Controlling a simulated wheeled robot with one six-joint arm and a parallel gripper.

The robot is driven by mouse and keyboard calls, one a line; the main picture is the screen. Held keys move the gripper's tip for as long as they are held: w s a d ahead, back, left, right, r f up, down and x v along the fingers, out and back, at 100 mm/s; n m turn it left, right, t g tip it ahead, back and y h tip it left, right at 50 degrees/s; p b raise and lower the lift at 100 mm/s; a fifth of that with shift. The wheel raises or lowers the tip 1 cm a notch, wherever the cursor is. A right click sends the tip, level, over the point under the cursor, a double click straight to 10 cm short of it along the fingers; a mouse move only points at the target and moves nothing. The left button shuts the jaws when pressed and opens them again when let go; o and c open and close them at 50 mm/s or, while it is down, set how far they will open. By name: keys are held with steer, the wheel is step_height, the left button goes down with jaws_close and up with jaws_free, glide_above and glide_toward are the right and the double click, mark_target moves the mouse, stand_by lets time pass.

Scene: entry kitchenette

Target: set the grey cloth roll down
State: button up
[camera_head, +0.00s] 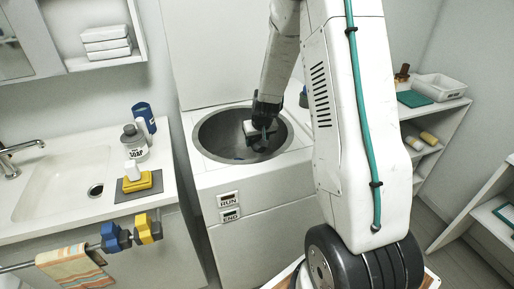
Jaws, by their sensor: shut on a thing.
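My gripper (262,138) hangs down into the round metal drum (208,133) of a white top-opening machine. It is shut on a pale grey piece that looks like the grey cloth roll (250,127), held at the drum's opening. The dark fingers hide part of the roll. I cannot tell whether the roll touches the drum wall. Something small and blue shows low in the drum, too dim to make out.
RUN (228,198) and END (230,215) buttons are on the machine's front. A striped towel (75,265) hangs on a rail. Shelves with a white basket (440,87) stand at right.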

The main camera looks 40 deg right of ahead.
steer(key=shift+f, duration=1.55)
steer(key=shift+f, duration=0.1)
steer(key=shift+f, duration=0.35)
steer(key=shift+f, duration=0.15)
steer(key=o, duration=1.1)
